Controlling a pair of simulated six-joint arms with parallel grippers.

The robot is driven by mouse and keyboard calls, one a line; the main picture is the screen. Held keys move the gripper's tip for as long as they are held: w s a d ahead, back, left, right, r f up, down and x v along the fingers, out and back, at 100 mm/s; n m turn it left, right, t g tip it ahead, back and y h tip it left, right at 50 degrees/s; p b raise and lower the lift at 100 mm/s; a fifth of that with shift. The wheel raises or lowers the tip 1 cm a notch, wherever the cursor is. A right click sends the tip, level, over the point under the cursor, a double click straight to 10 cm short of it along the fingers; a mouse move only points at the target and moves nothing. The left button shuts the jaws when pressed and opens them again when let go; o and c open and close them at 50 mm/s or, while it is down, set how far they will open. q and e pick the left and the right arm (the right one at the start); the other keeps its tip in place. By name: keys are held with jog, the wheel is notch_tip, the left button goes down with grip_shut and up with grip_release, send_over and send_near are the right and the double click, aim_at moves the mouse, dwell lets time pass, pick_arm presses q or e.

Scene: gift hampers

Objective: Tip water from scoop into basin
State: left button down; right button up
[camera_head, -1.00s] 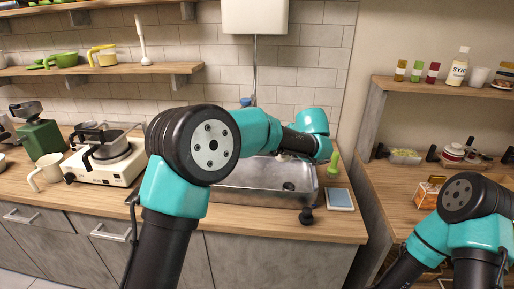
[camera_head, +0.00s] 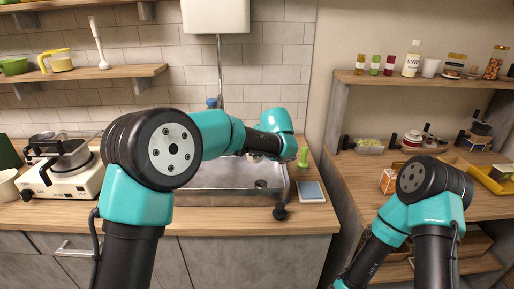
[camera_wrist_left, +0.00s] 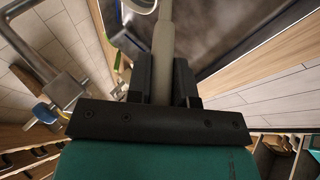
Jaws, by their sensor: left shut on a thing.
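The metal basin (camera_head: 210,199) is set into the counter in the middle of the head view. Its dark inside (camera_wrist_left: 225,45) fills the upper right of the left wrist view. My left gripper (camera_wrist_left: 162,82) is shut on the pale handle of the scoop (camera_wrist_left: 163,40). The handle runs up and away between the fingers. A round rim shows at the top edge, partly cut off; I cannot tell whether it is the scoop's cup or whether it holds water. In the head view my left arm hides the gripper and scoop. My right gripper is out of view.
A metal pipe like a tap (camera_wrist_left: 62,88) is close on the left in the wrist view. A black knob-like thing (camera_head: 280,211) and a pale blue pad (camera_head: 311,191) are by the basin's right side. A stove with a pot (camera_head: 62,165) stands left.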

pick_arm(q)
jog(key=a+h, duration=0.1)
jog(key=a, duration=0.1)
jog(key=a+n+h, duration=0.1)
jog(key=a+h, duration=0.1)
jog(key=shift+s+a+r, duration=0.15)
jog(key=shift+a, duration=0.2)
jog(key=a+h, duration=0.1)
jog(key=a+n+h, duration=0.1)
jog(key=a, duration=0.1)
jog(key=shift+s+a+f+h, duration=0.15)
jog(key=shift+a+f+h, duration=0.05)
jog(key=shift+a+h, duration=0.1)
dwell(0.3)
jog(key=shift+a+f+n+t+h, duration=0.35)
jog(key=shift+a+f+h, duration=0.3)
jog(key=shift+a+h, duration=0.45)
jog(key=shift+d, duration=0.15)
jog(key=shift+f+h, duration=0.15)
jog(key=shift+h, duration=0.25)
